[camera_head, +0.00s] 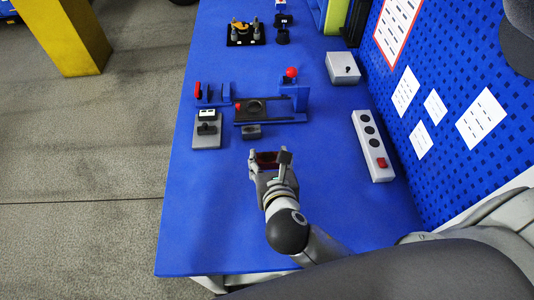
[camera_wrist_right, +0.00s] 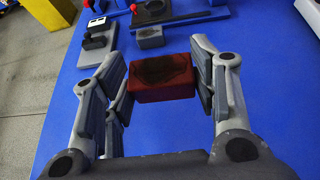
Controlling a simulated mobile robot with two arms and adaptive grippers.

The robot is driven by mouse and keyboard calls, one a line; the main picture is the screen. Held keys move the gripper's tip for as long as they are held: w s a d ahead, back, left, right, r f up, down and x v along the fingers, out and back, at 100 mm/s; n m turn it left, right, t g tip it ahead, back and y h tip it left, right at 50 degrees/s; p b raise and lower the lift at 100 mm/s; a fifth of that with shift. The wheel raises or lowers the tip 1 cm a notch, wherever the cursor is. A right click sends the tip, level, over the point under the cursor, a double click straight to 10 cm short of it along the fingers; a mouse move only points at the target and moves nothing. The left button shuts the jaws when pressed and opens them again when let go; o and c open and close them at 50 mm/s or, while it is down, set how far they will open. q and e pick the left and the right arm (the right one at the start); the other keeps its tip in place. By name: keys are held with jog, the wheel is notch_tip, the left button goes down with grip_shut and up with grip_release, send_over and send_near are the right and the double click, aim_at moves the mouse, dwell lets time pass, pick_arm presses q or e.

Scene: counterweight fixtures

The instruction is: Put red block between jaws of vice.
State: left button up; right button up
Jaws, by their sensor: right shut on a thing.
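My right gripper (camera_head: 268,160) is shut on the red block (camera_head: 267,157), above the front part of the blue table. In the right wrist view the red block (camera_wrist_right: 163,92) sits between the two fingers of the right gripper (camera_wrist_right: 160,85), its top face dark. A small blue fixture with upright plates and a red handle (camera_head: 198,90) looks like the vice; it stands farther back and left of the gripper, and its jaw gap is too small to make out. My left gripper is not in view.
A black-based fixture (camera_head: 276,108) with a blue upright and red knob stands beyond the gripper. A small grey block (camera_head: 251,132) lies before it. A grey switch box (camera_head: 207,131) is at left, a control strip (camera_head: 372,146) at right. The front table is clear.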

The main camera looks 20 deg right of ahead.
jog(key=w+f, duration=0.2)
jog(key=w+d+f, duration=0.1)
jog(key=w+f, duration=0.1)
jog(key=w, duration=0.1)
jog(key=w+d+f, duration=0.1)
jog(key=w+f, duration=0.1)
jog(key=f, duration=0.1)
jog(key=shift+w+d, duration=0.2)
jog(key=shift+w, duration=0.2)
jog(key=shift+w+f, duration=0.1)
jog(key=shift+f, duration=1.65)
jog(key=shift+f, duration=0.2)
jog(key=o, duration=1.1)
jog(key=shift+c, duration=0.2)
jog(key=shift+r, duration=0.1)
